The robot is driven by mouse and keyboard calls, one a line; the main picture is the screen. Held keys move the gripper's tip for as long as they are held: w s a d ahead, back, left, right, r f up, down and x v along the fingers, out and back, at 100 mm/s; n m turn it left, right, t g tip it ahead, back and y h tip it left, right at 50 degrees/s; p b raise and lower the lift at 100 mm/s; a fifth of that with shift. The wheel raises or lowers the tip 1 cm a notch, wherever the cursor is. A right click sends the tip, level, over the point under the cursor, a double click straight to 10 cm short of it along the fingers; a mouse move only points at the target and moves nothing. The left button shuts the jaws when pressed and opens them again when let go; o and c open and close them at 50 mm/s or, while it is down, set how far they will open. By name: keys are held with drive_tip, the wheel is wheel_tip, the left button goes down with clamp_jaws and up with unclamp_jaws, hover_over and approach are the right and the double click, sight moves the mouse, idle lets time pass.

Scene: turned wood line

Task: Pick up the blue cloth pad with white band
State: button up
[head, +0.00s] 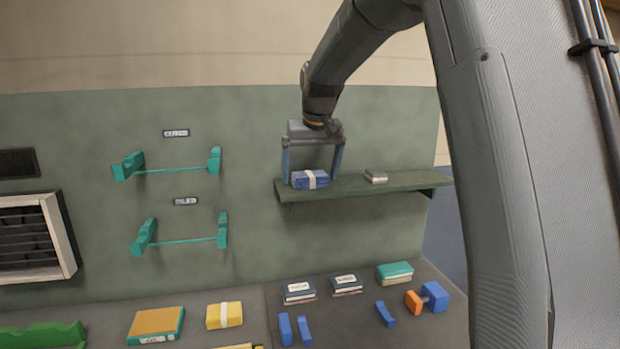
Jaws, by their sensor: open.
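The blue cloth pad with a white band (310,180) lies on the left part of a green wall shelf (405,184). My gripper (312,178) points down over the shelf with its two fingers spread apart. One finger shows at the left end of the pad and the other just past its right end. The jaws are open, and I cannot tell whether either finger touches the pad.
A small grey block (376,176) lies on the shelf to the right of the pad. Teal brackets (180,240) stick out from the wall at left. Below, the bench holds a yellow pad with a white band (224,315), an orange and teal book (156,325) and several blocks.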

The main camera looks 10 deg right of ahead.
sight(310, 174)
drive_tip(key=c, duration=1.1)
drive_tip(key=shift+c, duration=0.2)
wheel_tip(310, 174, up, 10)
drive_tip(key=b, duration=0.3)
